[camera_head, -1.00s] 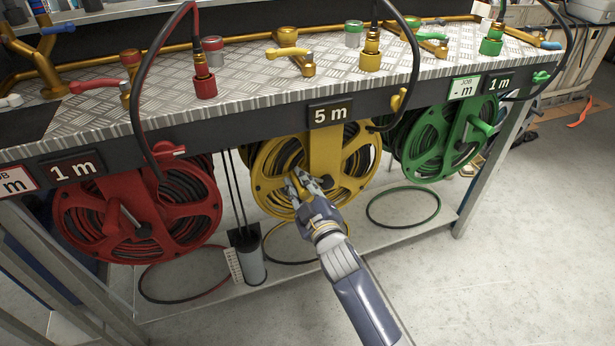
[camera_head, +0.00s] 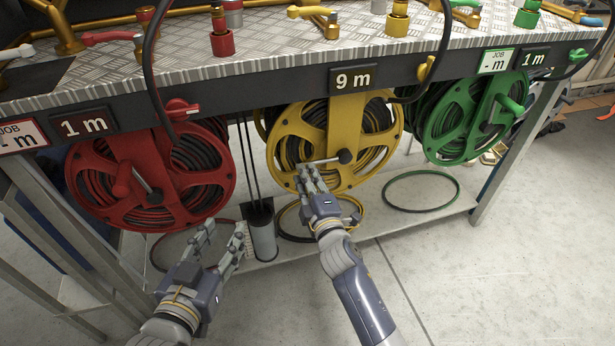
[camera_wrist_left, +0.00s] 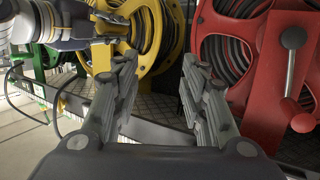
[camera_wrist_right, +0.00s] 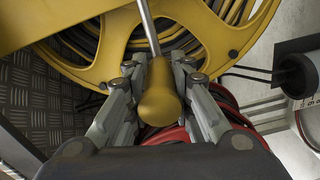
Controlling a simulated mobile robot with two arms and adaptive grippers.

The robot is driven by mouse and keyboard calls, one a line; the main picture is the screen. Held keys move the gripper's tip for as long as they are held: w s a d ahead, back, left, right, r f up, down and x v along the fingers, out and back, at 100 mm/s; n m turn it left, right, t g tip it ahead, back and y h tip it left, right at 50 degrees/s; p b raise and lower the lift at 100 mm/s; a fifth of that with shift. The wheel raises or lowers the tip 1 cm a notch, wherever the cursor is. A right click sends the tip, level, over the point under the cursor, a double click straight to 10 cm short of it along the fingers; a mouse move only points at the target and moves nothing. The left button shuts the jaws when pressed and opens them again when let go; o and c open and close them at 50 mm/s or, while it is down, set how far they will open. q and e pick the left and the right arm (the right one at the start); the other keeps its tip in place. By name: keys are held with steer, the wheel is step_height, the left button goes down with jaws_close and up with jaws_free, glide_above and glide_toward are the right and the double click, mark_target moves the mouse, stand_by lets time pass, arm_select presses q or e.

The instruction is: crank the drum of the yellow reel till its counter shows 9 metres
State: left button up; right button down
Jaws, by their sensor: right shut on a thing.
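The yellow reel (camera_head: 283,128) hangs under the bench, and its counter (camera_head: 353,80) reads 9 m. Its crank arm points left from the hub in the head view. My right gripper (camera_head: 306,170) is shut on the yellow crank knob (camera_wrist_right: 160,92), which sits between its fingers in the right wrist view. My left gripper (camera_head: 224,236) is open and empty, low in front of the bench between the red and yellow reels. Its spread fingers (camera_wrist_left: 157,95) show in the left wrist view.
The red reel (camera_head: 90,165), counter 1 m, is at left, with its own crank. The green reel (camera_head: 440,120), counter 1 m, is at right.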

arm_select(q)
steer(key=shift+w+d+r+t, duration=0.15)
steer(key=shift+r+t, duration=0.15)
steer(key=shift+r, duration=0.25)
arm_select(e)
steer(key=shift+s+a+f, duration=0.1)
steer(key=shift+a+f, duration=0.05)
steer(key=shift+f, duration=0.15)
steer(key=c, duration=1.4)
jaws_free()
steer(key=shift+o, duration=0.2)
steer(key=shift+r, duration=0.15)
steer(key=v, duration=1.2)
